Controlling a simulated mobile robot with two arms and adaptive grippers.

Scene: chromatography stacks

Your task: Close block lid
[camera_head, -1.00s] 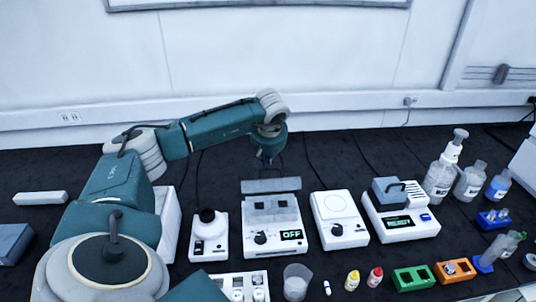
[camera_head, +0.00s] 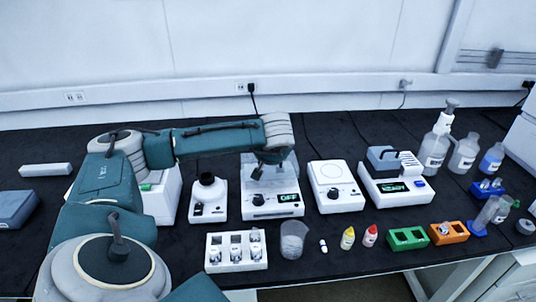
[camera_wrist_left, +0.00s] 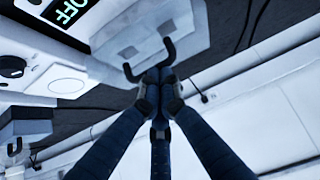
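The block heater (camera_head: 258,207) stands in the middle of the bench, with a knob and a display reading OFF. Its pale grey lid (camera_head: 291,168) stands raised at the back of the heater, partly hidden by my left gripper (camera_head: 271,174). In the left wrist view the lid (camera_wrist_left: 190,30) shows close up with a dark U-shaped handle (camera_wrist_left: 168,47). My left gripper's fingers (camera_wrist_left: 157,92) come together at the middle of this handle, with its two ends showing on either side. My right gripper is not in view.
A white plate device (camera_head: 333,197) and a second heater with a grey lid (camera_head: 382,159) stand to the right. A small device with a black top (camera_head: 208,200) is at left. A vial rack (camera_head: 237,265), beaker (camera_head: 293,240) and small bottles are in front.

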